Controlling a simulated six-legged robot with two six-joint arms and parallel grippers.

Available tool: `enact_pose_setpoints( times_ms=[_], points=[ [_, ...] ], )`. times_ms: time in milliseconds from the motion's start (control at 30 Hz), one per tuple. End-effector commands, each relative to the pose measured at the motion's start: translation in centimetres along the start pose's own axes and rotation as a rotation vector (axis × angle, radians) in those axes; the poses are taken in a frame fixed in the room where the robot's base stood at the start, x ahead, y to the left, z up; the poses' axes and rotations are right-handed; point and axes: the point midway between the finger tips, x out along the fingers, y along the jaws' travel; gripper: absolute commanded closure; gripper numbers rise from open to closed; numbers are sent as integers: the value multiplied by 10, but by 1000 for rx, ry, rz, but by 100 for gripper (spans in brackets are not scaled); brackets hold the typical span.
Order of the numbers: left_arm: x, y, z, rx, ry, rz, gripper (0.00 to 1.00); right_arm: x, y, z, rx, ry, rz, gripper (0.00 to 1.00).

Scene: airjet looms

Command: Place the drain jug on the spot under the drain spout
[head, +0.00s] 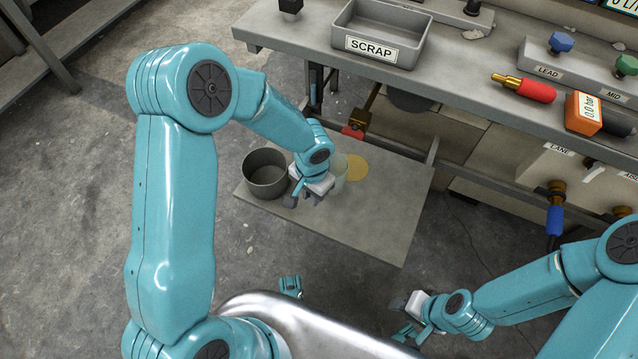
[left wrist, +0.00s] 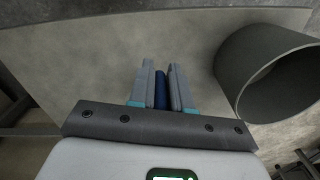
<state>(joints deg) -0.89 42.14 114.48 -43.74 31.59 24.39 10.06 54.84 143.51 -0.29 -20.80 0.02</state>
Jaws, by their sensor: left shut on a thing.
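A pale, translucent drain jug (head: 340,172) shows just beyond my left gripper, partly hidden by it. My left gripper (head: 303,198) is low over the grey shelf and shut. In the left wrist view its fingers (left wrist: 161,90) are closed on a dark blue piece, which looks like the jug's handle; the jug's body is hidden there. The yellow round spot (head: 357,168) lies on the shelf beside the jug, partly covered by it in the head view. The brass drain spout (head: 369,108) with a red part is above and behind the spot. My right gripper (head: 402,318) looks open and empty.
A dark open pot (head: 266,178) stands on the shelf (head: 385,220) close to the left of my left gripper; it also shows in the left wrist view (left wrist: 262,75). The bench with the SCRAP tray (head: 382,48) overhangs behind. The shelf's front right is clear.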

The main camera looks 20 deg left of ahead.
Motion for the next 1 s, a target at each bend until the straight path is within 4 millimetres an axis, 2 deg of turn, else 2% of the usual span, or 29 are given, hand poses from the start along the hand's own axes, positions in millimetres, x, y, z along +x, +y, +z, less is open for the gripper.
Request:
enact_pose_setpoints(
  times_ms=[100, 233, 333, 533, 900, 933, 1000],
  points=[
    [1, -6, -25, -2, 1, 0, 100, 0, 0, 0, 0, 0, 0, 57],
    [1, -8, -35, 0, 0, 1, 100, 0, 0, 0, 1, 0, 0, 57],
    [8, -8, -37, 1, -1, 1, 100, 4, 2, 0, 1, 0, 0, 57],
    [37, -8, -36, 1, -1, 1, 100, 15, 6, 0, 1, 0, 0, 57],
    [40, -8, -36, 0, 0, 0, 100, 18, 7, -1, 1, 1, 0, 57],
    [39, -8, -36, 0, 0, 1, 72, 17, 6, -1, 1, 1, 0, 57],
    [38, -8, -36, 0, 0, 1, 56, 16, 6, -1, 1, 1, 0, 57]
  ],
)
